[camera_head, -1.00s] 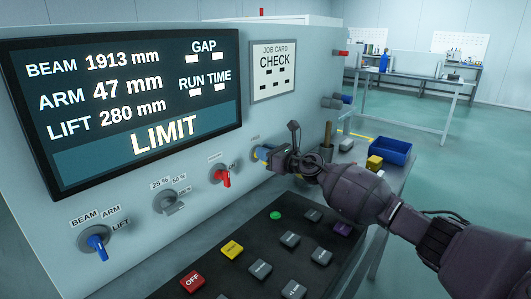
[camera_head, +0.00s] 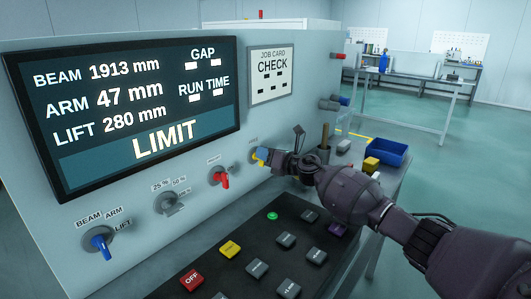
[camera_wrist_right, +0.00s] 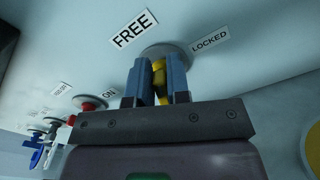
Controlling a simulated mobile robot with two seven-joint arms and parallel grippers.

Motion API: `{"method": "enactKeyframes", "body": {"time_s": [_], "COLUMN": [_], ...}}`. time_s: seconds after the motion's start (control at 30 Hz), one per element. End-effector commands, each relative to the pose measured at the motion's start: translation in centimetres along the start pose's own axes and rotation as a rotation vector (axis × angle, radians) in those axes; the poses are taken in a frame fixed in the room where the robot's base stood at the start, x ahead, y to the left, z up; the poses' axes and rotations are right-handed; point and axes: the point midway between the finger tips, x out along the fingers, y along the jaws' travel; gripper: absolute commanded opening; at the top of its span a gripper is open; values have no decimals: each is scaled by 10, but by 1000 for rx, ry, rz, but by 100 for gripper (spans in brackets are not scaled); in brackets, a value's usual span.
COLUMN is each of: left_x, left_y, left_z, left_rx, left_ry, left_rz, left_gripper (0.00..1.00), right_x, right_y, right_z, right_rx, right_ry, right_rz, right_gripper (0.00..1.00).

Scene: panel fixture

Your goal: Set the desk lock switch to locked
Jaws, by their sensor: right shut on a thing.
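The desk lock switch is a yellow lever (camera_wrist_right: 158,78) on a round grey base (camera_wrist_right: 165,50) on the panel. In the wrist view a FREE label (camera_wrist_right: 134,29) is to its upper left and a LOCKED label (camera_wrist_right: 210,41) to its right. My right gripper (camera_wrist_right: 158,88) is shut on the lever, one blue finger on each side. Fingers hide part of the lever, and I cannot tell which label it points to. In the head view the lever (camera_head: 261,153) shows just ahead of my right gripper (camera_head: 269,157). My left gripper is out of view.
A red switch (camera_head: 221,179), a grey switch (camera_head: 171,204) and a blue switch (camera_head: 100,245) line the panel to the left. The screen (camera_head: 130,110) reads LIMIT. A dark button desk (camera_head: 260,250) lies below; a blue bin (camera_head: 388,152) stands to the right.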

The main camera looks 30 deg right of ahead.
Motion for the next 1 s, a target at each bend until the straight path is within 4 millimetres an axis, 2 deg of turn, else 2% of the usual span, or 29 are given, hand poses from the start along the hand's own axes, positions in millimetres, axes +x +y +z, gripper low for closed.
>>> {"method": "enactKeyframes", "body": {"time_s": [0.17, 0.47, 1.0], "left_x": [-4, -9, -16], "left_y": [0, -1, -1], "left_z": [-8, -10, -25], "left_rx": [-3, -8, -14], "left_ry": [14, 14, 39], "left_rz": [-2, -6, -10], "left_gripper": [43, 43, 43], "right_x": [0, 0, 0], "right_y": [-1, -6, -14], "right_z": [3, 2, -6], "right_rx": [169, 455, 933], "right_ry": [-3, -3, 0], "right_rz": [2, 1, 1], "right_gripper": [0, 0, 0]}}
